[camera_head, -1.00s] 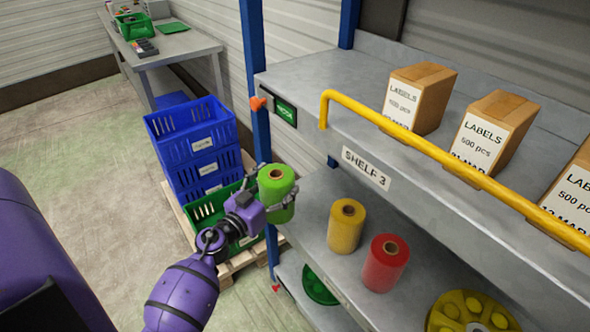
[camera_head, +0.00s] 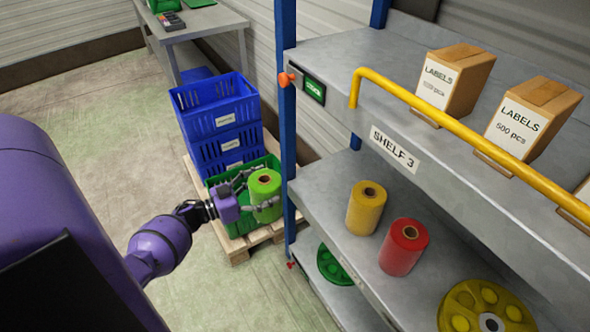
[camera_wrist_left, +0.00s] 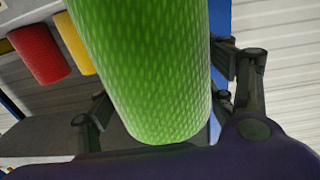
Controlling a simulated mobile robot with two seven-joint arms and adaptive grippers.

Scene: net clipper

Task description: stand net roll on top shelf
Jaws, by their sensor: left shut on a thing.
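In the head view a green net roll (camera_head: 265,188) is upright in my left gripper (camera_head: 252,197), whose fingers are closed around it. The roll is in front of the green crate, left of the blue shelf post. In the left wrist view the green roll (camera_wrist_left: 145,65) fills the middle, between the finger links. The top shelf (camera_head: 345,55) carries boxes of labels (camera_head: 455,78) and has free surface at its left end. My right gripper is not in view.
A yellow rail (camera_head: 440,112) runs along the top shelf's front edge, starting right of its left end. A yellow roll (camera_head: 366,208) and a red roll (camera_head: 403,247) stand on the shelf below. Blue crates (camera_head: 216,118) sit on a pallet, left of the blue post (camera_head: 286,130).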

